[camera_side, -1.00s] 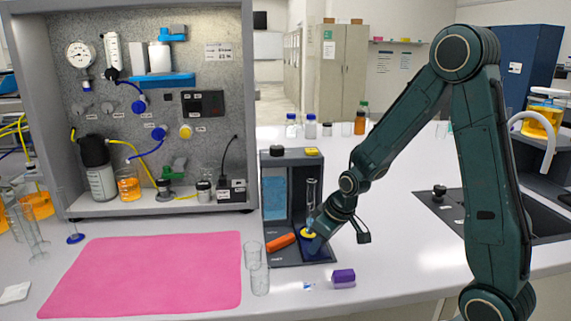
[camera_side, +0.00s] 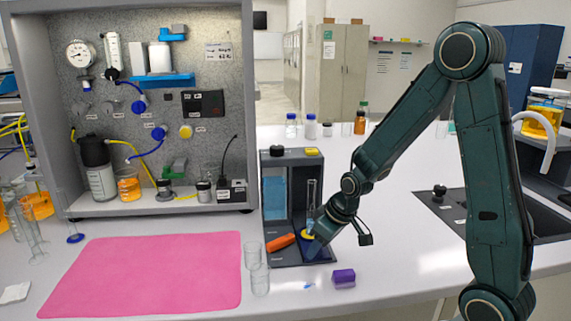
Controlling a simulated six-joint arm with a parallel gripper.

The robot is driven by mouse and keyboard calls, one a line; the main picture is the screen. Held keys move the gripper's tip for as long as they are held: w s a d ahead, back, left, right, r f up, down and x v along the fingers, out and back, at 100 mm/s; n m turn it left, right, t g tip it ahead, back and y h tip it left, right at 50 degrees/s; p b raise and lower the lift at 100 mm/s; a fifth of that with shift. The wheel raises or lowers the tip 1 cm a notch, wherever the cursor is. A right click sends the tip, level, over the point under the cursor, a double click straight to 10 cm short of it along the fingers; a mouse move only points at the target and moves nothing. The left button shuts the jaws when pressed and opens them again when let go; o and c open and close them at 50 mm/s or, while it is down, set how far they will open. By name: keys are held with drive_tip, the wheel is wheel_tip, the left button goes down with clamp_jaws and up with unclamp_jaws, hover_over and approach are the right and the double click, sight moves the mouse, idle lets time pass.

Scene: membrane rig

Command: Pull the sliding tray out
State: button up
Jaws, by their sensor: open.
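The sliding tray (camera_side: 318,253) is the blue piece low in the right bay of a small dark grey unit (camera_side: 291,154). A yellow ring (camera_side: 307,234) and a clear upright glass cylinder (camera_side: 311,192) show at the tray. My gripper (camera_side: 314,236) is at the front of the right bay, close over the tray and beside the yellow ring. Its fingers are small and partly blend with the tray, and I cannot tell whether they touch it. An orange piece (camera_side: 281,241) lies in the left bay.
Two clear beakers (camera_side: 260,280) stand left of the unit's front. A purple block (camera_side: 344,278) lies on the bench in front of it. A pink mat (camera_side: 150,272) lies to the left. The bench right of the purple block is clear.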

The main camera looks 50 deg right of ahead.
drive_tip(key=v, duration=1.3)
drive_tip(key=shift+s+r, duration=0.2)
drive_tip(key=shift+r, duration=0.1)
idle(0.3)
drive_tip(key=s+a+r, duration=0.3)
drive_tip(key=s+a, duration=0.1)
drive_tip(key=s, duration=0.2)
drive_tip(key=s+a+r+t, duration=0.1)
drive_tip(key=s+a+r, duration=0.1)
drive_tip(key=s+a, duration=0.2)
drive_tip(key=s, duration=0.3)
drive_tip(key=shift+a+r, duration=0.35)
drive_tip(key=shift+r, duration=0.05)
